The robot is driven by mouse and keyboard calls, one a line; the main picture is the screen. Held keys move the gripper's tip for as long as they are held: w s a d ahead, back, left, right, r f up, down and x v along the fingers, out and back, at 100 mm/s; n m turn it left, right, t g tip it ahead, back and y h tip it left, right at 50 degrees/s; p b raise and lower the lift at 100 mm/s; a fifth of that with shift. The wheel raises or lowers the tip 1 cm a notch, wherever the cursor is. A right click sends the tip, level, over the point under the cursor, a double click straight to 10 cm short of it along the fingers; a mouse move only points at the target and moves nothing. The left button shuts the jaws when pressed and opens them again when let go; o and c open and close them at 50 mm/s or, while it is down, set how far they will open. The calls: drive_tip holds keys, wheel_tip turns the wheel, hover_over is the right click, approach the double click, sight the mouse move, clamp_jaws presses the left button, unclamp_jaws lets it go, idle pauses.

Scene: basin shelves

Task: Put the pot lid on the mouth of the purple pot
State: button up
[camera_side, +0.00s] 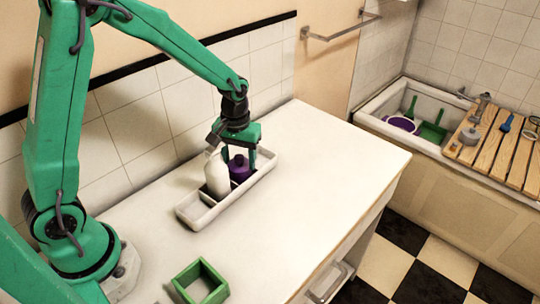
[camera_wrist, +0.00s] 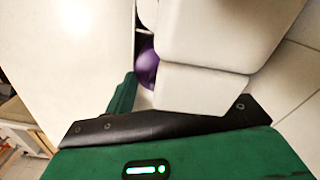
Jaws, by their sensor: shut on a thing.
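A dark purple rounded thing (camera_side: 239,168) with a narrower top sits in a compartment of a long white tray (camera_side: 195,219). I cannot tell whether it is the purple pot, the pot lid or both together. My gripper (camera_side: 239,160) points down over the tray, with its green fingers on either side of the purple thing, shut on it. In the wrist view, part of the purple thing (camera_wrist: 147,66) shows beside a green finger (camera_wrist: 123,95). Large white shapes hide the rest of it and the other finger.
A white bottle (camera_side: 217,174) stands in the tray close to my gripper. A green square frame (camera_side: 200,283) lies at the counter's front. A tub at right holds a purple-rimmed bowl (camera_side: 402,124) and green items. A grey round thing (camera_side: 470,136) lies on slats. The counter's right is clear.

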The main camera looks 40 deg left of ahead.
sight(239, 156)
drive_tip(key=shift+f, duration=0.15)
drive_tip(key=o, duration=1)
drive_tip(key=shift+c, duration=0.2)
wheel_tip(239, 156, up, 13)
idle(0.6)
